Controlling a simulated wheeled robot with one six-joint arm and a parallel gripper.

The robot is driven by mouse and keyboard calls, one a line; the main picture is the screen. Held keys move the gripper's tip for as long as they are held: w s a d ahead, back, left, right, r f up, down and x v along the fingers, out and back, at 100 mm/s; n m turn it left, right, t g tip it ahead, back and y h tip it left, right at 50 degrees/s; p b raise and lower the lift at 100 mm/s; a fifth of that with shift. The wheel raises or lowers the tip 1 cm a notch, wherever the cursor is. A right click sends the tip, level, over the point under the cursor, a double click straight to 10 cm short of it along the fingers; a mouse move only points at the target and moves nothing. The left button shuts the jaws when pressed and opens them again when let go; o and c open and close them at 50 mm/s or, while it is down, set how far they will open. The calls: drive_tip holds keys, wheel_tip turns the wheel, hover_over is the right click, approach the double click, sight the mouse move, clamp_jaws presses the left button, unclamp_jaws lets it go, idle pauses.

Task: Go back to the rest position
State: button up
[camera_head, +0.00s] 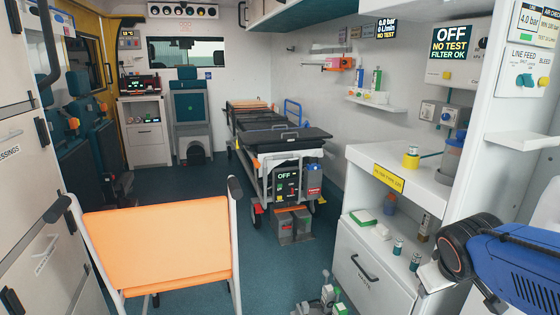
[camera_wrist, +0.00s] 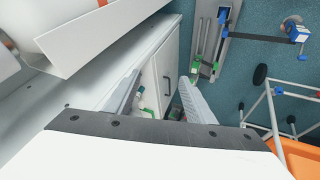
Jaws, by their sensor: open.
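My gripper (camera_wrist: 160,78) is open in the wrist view, its two pale fingers spread apart with nothing held between them. Beyond the gap is the white cabinet (camera_wrist: 170,60) with small white and green items (camera_wrist: 147,112) inside its open shelf. In the head view, my blue arm reaches in from the right edge, in front of the open shelf of the white cabinet (camera_head: 372,258). The fingers cannot be made out clearly in the head view.
An orange-backed chair (camera_head: 160,245) stands at the front left. A black-topped stretcher (camera_head: 285,138) is in the middle back. Equipment (camera_head: 322,298) stands on the floor. The blue floor between has free room.

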drive_tip(key=s+a+m+y, duration=0.1)
drive_tip(key=s+a+y, duration=0.2)
drive_tip(key=s+a, duration=0.4)
drive_tip(key=s, duration=0.4)
drive_tip(key=shift+a+r+m+g, duration=0.25)
drive_tip(key=shift+r+m+g, duration=0.05)
drive_tip(key=shift+r+m, duration=0.1)
